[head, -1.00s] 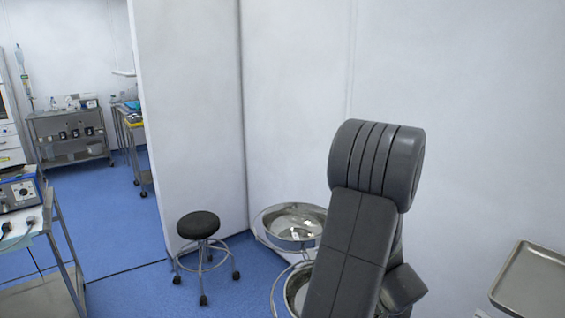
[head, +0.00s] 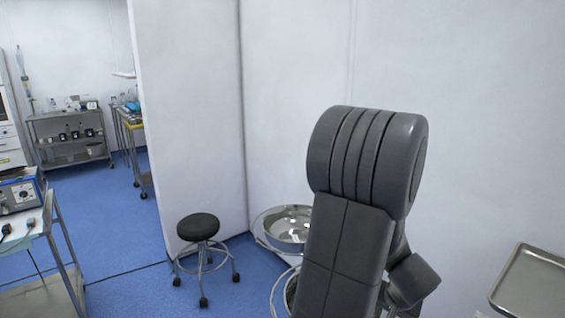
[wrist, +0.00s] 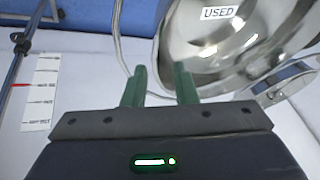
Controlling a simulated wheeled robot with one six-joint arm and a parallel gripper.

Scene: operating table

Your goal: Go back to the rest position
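My gripper (wrist: 160,72) shows in the wrist view with two green fingers held apart and nothing between them. Beyond the fingertips is a shiny steel basin (wrist: 190,50) with a white "USED" label (wrist: 222,12). The gripper appears apart from the basin, though the exact distance is hard to tell. In the head view my grey arm rises at the centre right, and my gripper is out of sight.
A steel basin on a stand (head: 287,222) is partly behind my arm. A black stool (head: 198,227) stands left of it. A steel tray (head: 535,285) is at the lower right, a trolley (head: 52,270) at the left. A marked white strip (wrist: 40,95) lies left in the wrist view.

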